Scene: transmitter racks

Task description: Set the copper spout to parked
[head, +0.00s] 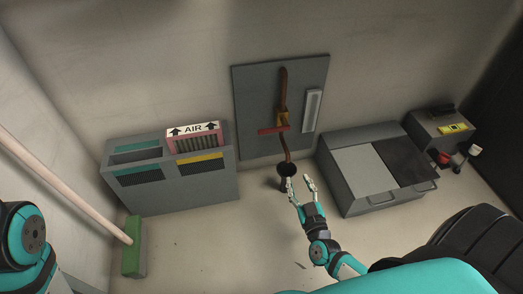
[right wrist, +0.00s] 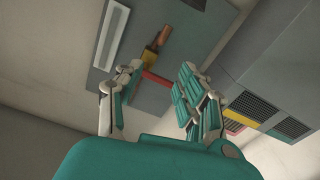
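The copper spout (head: 283,82) is a brown pipe on a grey wall panel (head: 257,103). A yellow piece (head: 283,118) and a red bar (head: 272,130) cross its middle. A bent brown length (head: 286,149) runs below them to a dark round end (head: 287,170). My right gripper (head: 301,184) is open and empty, just below and right of that end; I cannot tell if a finger touches it. My left gripper is out of view.
A pale vertical strip (head: 312,110) is on the panel's right. A grey vented unit (head: 188,189) with an AIR sign (head: 193,129) stands left. A low grey cabinet (head: 340,188) stands right. Bare floor (head: 215,235) lies in front.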

